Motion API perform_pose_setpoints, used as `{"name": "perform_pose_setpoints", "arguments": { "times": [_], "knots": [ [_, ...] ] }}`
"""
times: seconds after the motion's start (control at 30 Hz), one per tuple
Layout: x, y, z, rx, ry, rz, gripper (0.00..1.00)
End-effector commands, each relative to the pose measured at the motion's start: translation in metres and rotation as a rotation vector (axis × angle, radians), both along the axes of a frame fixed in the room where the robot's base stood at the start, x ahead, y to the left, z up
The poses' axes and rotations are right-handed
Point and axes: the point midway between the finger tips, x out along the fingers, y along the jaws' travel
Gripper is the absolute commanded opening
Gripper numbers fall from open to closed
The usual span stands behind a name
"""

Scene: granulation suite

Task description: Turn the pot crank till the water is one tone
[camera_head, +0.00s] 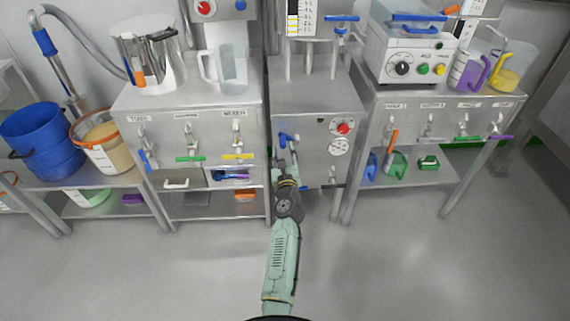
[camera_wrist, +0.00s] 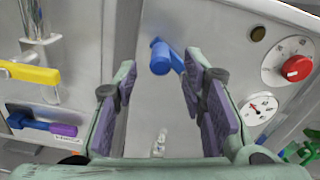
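A blue crank handle (camera_head: 284,138) sticks out from the front of the steel middle cabinet (camera_head: 310,105). In the wrist view its round blue knob (camera_wrist: 160,60) faces me, with a blue arm running right toward the panel. My gripper (camera_head: 290,165) is just in front of and below this handle. In the wrist view my gripper (camera_wrist: 160,78) is open, its purple pads either side of the knob's line. The knob appears beyond the fingertips; contact cannot be told. The right finger hides part of the crank arm. I cannot see any water inside the cabinet.
A red knob (camera_wrist: 297,67) and a gauge (camera_wrist: 262,107) sit on the panel at right. A yellow-handled tap (camera_wrist: 30,72) is at left. A steel pot (camera_head: 148,55) stands on the left bench. The floor in front is clear.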

Motion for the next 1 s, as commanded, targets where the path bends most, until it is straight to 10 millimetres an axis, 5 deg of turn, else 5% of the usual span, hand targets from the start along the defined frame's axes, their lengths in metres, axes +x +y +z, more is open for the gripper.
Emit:
{"name": "perform_pose_setpoints", "arguments": {
  "times": [0.2,0.4,1.0],
  "knots": [
    [-0.043,0.0,0.0,-0.006,0.0,0.001,0.38],
    [-0.061,0.0,0.001,-0.003,0.0,-0.001,0.38],
    [-0.066,-0.001,0.001,0.0,-0.001,-0.001,0.38]
  ]
}}
